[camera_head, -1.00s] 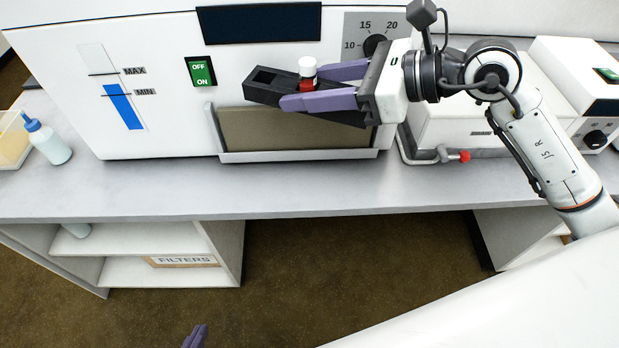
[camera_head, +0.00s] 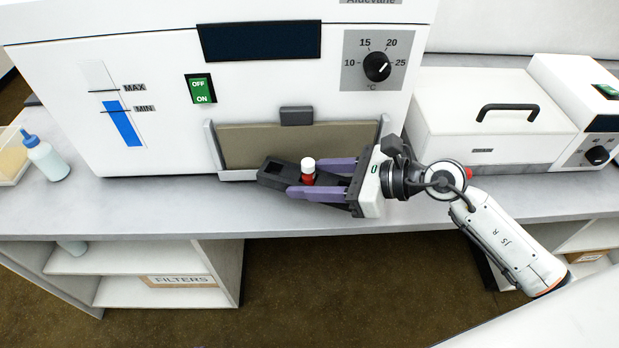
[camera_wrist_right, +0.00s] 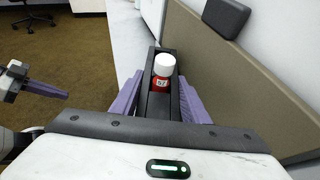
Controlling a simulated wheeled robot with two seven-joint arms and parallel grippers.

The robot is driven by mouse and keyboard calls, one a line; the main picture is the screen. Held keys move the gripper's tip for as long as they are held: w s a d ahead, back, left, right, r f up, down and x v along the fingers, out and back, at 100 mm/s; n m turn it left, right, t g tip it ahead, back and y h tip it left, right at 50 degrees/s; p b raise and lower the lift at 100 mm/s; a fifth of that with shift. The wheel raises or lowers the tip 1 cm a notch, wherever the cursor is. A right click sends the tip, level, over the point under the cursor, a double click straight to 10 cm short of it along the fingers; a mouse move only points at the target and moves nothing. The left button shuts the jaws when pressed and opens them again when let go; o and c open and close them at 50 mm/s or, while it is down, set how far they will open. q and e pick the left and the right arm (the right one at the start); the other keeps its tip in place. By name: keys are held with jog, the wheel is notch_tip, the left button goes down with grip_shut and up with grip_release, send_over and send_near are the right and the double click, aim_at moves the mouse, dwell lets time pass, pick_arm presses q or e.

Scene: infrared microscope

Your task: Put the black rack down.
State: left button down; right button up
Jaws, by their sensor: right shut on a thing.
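The black rack (camera_head: 275,172) is a long block with square wells, low over the bench front, before the instrument's brown panel. Whether it touches the bench I cannot tell. My right gripper (camera_head: 318,178) is shut on the rack, its purple fingers along both long sides. A red vial with a white cap (camera_head: 308,171) stands upright in a well between the fingers. In the right wrist view the rack (camera_wrist_right: 156,107) points away from the gripper with the vial (camera_wrist_right: 163,72) in it. My left gripper (camera_wrist_right: 42,86) shows at the left there, off the bench; its opening is unclear.
The large white instrument (camera_head: 150,60) stands behind the rack, its brown panel (camera_head: 260,142) close by. A lidded white box (camera_head: 490,110) stands to the right and a blue-capped bottle (camera_head: 46,160) at the far left. The grey bench (camera_head: 150,205) is clear left of the rack.

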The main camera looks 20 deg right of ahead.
jog(key=shift+f+b, duration=0.45)
jog(key=o, duration=1.1)
pick_arm(q)
jog(key=shift+w+d+f, duration=0.1)
jog(key=shift+d, duration=0.1)
pick_arm(e)
jog(key=shift+o, duration=0.2)
jog(key=shift+r, duration=0.1)
jog(key=shift+r+p, duration=0.35)
jog(key=shift+p, duration=0.1)
jog(key=shift+s+d+r, duration=0.1)
jog(key=shift+d+r, duration=0.05)
jog(key=shift+d, duration=0.1)
pick_arm(q)
jog(key=shift+f+b, duration=0.1)
jog(key=shift+b, duration=0.55)
pick_arm(e)
jog(key=v, duration=1.1)
jog(key=shift+s, duration=0.25)
